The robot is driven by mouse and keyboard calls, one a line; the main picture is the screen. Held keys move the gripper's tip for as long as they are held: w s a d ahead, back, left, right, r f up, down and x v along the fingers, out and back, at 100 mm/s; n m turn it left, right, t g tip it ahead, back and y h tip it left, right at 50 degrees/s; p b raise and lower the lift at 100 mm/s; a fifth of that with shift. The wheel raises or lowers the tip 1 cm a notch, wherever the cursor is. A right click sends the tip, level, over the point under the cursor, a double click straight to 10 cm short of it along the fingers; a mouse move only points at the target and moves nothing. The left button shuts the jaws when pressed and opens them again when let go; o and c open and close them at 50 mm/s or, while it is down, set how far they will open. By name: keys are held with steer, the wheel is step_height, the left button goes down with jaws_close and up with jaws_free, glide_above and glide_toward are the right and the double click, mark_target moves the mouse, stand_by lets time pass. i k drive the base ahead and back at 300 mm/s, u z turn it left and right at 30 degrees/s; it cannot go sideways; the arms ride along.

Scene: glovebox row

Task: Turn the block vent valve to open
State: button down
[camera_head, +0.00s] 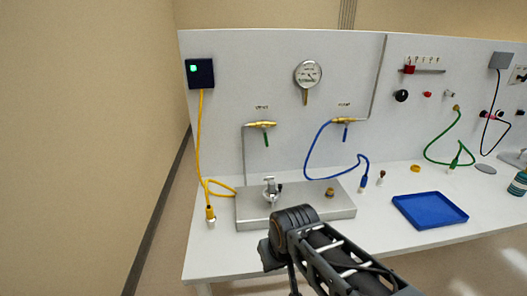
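A grey metal block (302,212) lies flat on the white bench at the left. A small silver valve with a pale upright handle (270,187) stands on its top at the left, and a brass fitting (330,192) sits on its right part. I take the silver valve for the block vent valve; no label on it can be read, and its exact handle angle is too small to tell. My dark arm reaches in from the bottom right, its near joint just in front of the block. My gripper's fingers do not show, and nothing of mine visibly touches the valve.
Behind stands a white panel with two brass valves, one with a green handle (266,139), one blue (345,132), and a gauge (308,75). A yellow cable (199,140) and blue hose (310,155) hang down. A blue tray (430,211) lies right of the block.

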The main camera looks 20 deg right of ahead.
mark_target(264, 127)
steer(key=u, duration=0.35)
steer(key=i, duration=0.4)
steer(key=u, duration=0.6)
